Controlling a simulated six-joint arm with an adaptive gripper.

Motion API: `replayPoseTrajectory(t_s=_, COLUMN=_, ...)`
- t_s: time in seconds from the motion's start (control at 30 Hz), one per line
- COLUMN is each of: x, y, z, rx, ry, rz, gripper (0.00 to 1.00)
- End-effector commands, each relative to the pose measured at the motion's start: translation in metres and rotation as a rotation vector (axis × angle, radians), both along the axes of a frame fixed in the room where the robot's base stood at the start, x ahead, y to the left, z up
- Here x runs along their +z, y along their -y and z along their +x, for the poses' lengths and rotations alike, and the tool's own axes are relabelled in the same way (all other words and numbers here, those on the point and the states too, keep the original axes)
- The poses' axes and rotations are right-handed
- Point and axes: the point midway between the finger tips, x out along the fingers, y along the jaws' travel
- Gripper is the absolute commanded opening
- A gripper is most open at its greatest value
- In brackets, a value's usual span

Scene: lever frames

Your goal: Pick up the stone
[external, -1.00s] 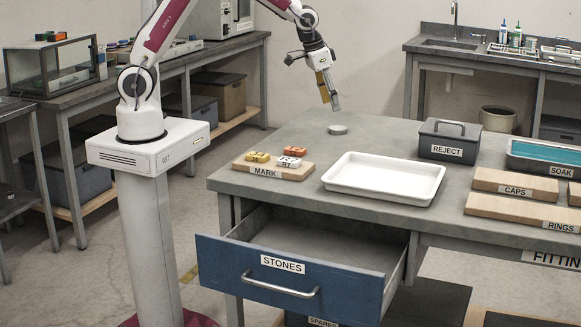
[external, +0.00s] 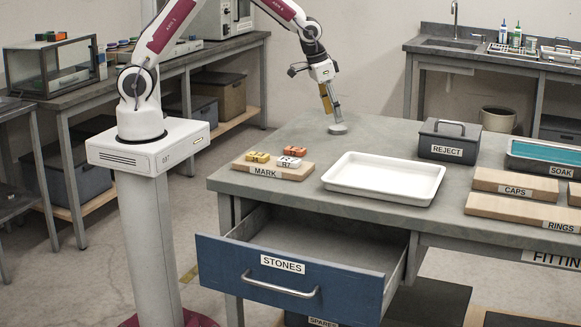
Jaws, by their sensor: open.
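A small pale grey round stone (external: 338,129) lies on the grey bench top near its far edge. My gripper (external: 333,116) points down and slightly tilted, with its fingertips just above or at the stone. The jaws are open. Whether the fingers touch the stone or sit on either side of it is too small to tell.
A white tray (external: 350,193), a grey REJECT box (external: 449,140) and a MARK board (external: 262,168) with several coloured blocks stand on the bench (external: 380,133). A blue STONES drawer (external: 290,270) hangs open below. The bench around the stone is clear.

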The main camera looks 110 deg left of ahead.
Motion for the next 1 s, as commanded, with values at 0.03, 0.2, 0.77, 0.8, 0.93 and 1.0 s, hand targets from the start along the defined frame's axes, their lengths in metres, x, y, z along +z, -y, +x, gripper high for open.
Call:
replayPoseTrajectory(t_s=0.03, x=-0.006, y=0.0, z=0.001, rx=-0.001, ry=-0.002, rz=-0.001, gripper=0.58)
replayPoseTrajectory(t_s=0.2, x=-0.023, y=-0.001, z=0.006, rx=0.0, ry=-0.001, rz=-0.001, gripper=0.58)
replayPoseTrajectory(t_s=0.77, x=-0.039, y=-0.004, z=0.01, rx=0.0, ry=0.002, rz=0.001, gripper=0.58)
replayPoseTrajectory(t_s=0.8, x=-0.039, y=-0.004, z=0.01, rx=0.0, ry=0.001, rz=0.0, gripper=0.58)
replayPoseTrajectory(t_s=0.93, x=-0.039, y=-0.004, z=0.01, rx=0.0, ry=0.001, rz=0.0, gripper=0.58)
replayPoseTrajectory(t_s=1.0, x=-0.039, y=-0.004, z=0.01, rx=0.0, ry=0.001, rz=0.0, gripper=0.53)
